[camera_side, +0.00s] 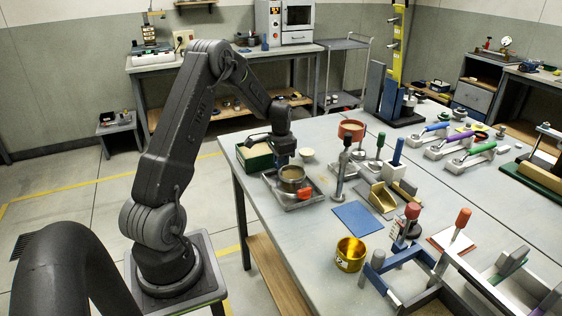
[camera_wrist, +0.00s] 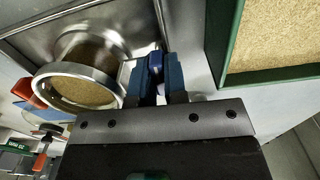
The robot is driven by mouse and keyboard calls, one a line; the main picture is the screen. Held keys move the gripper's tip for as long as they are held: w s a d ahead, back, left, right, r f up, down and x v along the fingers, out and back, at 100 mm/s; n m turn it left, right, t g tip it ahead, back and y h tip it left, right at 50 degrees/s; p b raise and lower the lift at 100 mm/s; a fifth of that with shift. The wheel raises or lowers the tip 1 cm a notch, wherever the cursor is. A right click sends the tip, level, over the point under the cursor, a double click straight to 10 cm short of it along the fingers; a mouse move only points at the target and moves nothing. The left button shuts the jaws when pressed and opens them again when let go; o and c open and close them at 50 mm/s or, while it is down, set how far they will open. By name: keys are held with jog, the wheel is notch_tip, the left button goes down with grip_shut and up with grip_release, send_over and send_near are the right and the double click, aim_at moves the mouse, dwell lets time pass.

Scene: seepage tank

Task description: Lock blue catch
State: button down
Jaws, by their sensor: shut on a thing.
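My gripper (camera_side: 284,158) points down at the left side of a round metal cup (camera_side: 292,186) filled with tan grain. In the wrist view my gripper's blue fingers (camera_wrist: 160,78) are shut around a small dark blue piece, the blue catch (camera_wrist: 155,62), beside the cup's metal rim (camera_wrist: 66,101). The fingers cover much of the catch, so its angle and whether it is locked cannot be told. In the side view the catch is hidden behind my gripper. A red catch (camera_side: 304,194) sits on the cup's opposite side and also shows in the wrist view (camera_wrist: 28,92).
The cup stands in a shallow metal tray (camera_side: 318,198). A post on a stand (camera_side: 339,172) rises right of the tray. A blue mat (camera_side: 357,217) and brass cup (camera_side: 350,254) lie nearer the front.

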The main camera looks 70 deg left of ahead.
jog(key=m, duration=0.9)
jog(key=shift+m, duration=0.3)
jog(key=m, duration=0.8)
jog(key=c, duration=1.5)
grip_release()
jog(key=shift+r, duration=0.1)
jog(key=shift+r, duration=3.95)
